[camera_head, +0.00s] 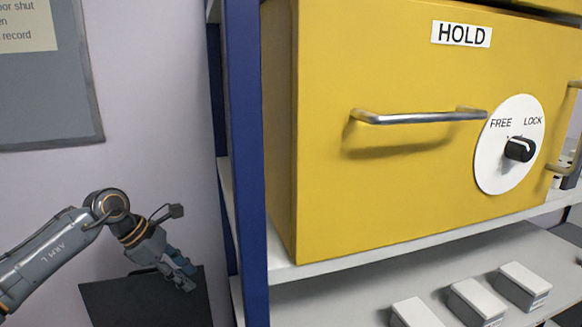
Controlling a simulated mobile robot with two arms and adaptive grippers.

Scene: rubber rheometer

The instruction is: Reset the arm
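My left arm comes in from the lower left, bent at an orange-ringed wrist. My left gripper (182,272) points down and to the right in front of the pale wall, left of the blue shelf post. Nothing shows held in it, but its fingers are too small and angled to tell whether they are open or shut. It is apart from the shelf and the yellow box. My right gripper is not in view.
A yellow box (390,190) marked HOLD, with a metal handle (420,117) and a black FREE/LOCK knob (519,149) turned toward LOCK, stands on a shelf behind a blue post (247,170). Small pale-topped boxes (477,298) lie below. A dark panel (140,303) is beneath my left gripper.

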